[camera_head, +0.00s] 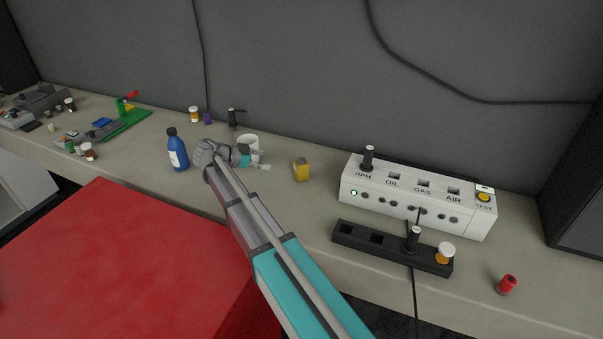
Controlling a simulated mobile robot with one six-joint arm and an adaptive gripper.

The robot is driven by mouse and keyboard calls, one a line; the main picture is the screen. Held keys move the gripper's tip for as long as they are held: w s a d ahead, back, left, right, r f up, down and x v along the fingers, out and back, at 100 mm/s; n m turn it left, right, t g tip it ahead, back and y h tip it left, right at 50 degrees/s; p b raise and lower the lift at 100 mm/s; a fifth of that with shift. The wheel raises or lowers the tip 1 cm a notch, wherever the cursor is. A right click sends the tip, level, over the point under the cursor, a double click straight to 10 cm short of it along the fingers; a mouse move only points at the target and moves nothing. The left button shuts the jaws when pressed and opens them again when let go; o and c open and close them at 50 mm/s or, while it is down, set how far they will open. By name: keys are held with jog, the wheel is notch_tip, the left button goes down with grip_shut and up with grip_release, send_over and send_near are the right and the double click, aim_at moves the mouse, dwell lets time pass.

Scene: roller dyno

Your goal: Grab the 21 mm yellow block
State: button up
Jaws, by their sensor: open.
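A small yellow block (301,170) with a darker top stands on the grey bench, right of my gripper. My gripper (264,160) is at the end of my arm, low over the bench and pointing right toward the yellow block. It is open and apart from the block, with a gap of bare bench between them in the picture. The size of the block cannot be read here. The fingers are small in this view, and nothing shows between them.
A white cup (249,142) stands just behind my gripper. A blue bottle (177,150) is left of my wrist. A white panel box (418,196) and a black socket strip (391,248) lie to the right. A red cylinder (507,285) stands at far right.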

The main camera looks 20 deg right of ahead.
aim_at(298, 163)
jog(key=shift+r, duration=0.1)
jog(key=shift+d, duration=0.1)
jog(key=b+x, duration=0.3)
jog(key=x, duration=0.4)
jog(key=shift+d+f, duration=0.2)
jog(key=shift+f, duration=0.1)
jog(key=shift+d+f, duration=0.1)
jog(key=shift+d, duration=0.4)
jog(key=b+x, duration=0.2)
jog(key=x, duration=0.2)
jog(key=shift+d+f, duration=0.1)
jog(key=shift+d, duration=0.45)
